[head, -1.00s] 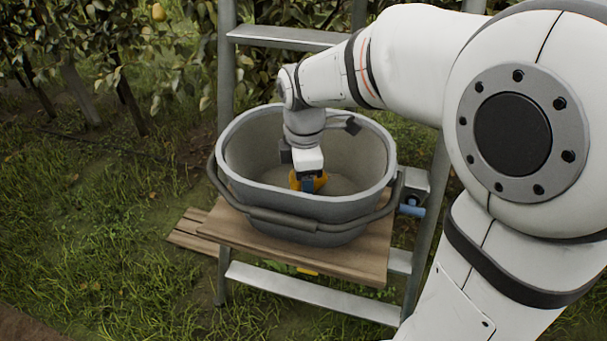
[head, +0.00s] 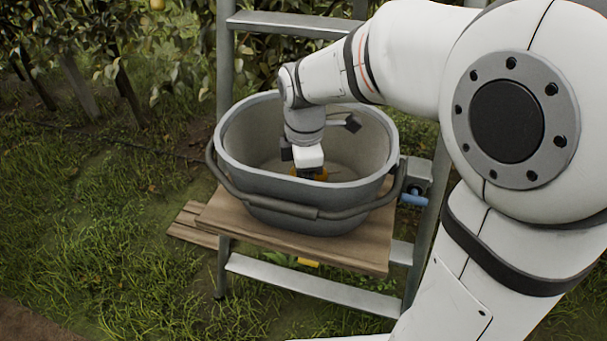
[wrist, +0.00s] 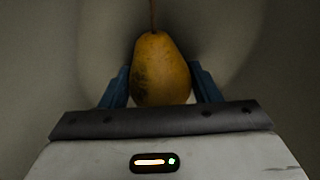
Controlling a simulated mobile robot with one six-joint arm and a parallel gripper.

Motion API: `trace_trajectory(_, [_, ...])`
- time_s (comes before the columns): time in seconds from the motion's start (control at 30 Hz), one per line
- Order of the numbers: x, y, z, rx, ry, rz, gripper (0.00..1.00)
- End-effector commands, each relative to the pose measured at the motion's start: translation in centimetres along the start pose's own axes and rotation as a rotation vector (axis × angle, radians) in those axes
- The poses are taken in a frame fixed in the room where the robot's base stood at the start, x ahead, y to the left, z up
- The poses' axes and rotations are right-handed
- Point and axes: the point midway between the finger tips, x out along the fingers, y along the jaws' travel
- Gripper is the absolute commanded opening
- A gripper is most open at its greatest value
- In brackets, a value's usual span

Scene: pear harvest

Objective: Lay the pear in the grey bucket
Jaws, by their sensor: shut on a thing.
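The grey bucket (head: 290,218) stands upright on a wooden board on the ladder, its dark handle hanging over the front. My gripper (head: 310,172) is down inside the bucket. It is shut on the yellow-orange pear, and only a small part of the pear (head: 321,174) shows below the jaws in the head view. In the wrist view the pear (wrist: 160,70) is upright between the two blue fingers (wrist: 160,88), stem up, with a dark patch on its left side. The bucket's pale inner wall surrounds it. Whether the pear touches the bucket floor I cannot tell.
The wooden board (head: 350,252) rests on the metal ladder (head: 300,287). A grey clamp-like part with a blue piece (head: 414,199) is right of the bucket. Leafy trees with another pear (head: 157,4) stand behind. Grass is open at left.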

Motion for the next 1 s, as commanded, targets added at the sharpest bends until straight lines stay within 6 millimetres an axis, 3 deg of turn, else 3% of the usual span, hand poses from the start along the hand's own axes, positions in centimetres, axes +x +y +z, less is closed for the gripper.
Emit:
trace_trajectory(0.43, [0.45,0.02,0.03,0.001,0.000,0.001,0.30])
trace_trajectory(0.47, [0.45,0.02,0.03,0.001,0.000,0.001,0.57])
trace_trajectory(0.5, [0.41,0.02,0.03,0.001,0.000,0.001,0.60])
trace_trajectory(0.77, [0.42,0.02,0.05,0.001,0.000,0.000,0.81])
trace_trajectory(1.0, [0.33,0.01,0.06,0.001,0.000,0.000,0.81])
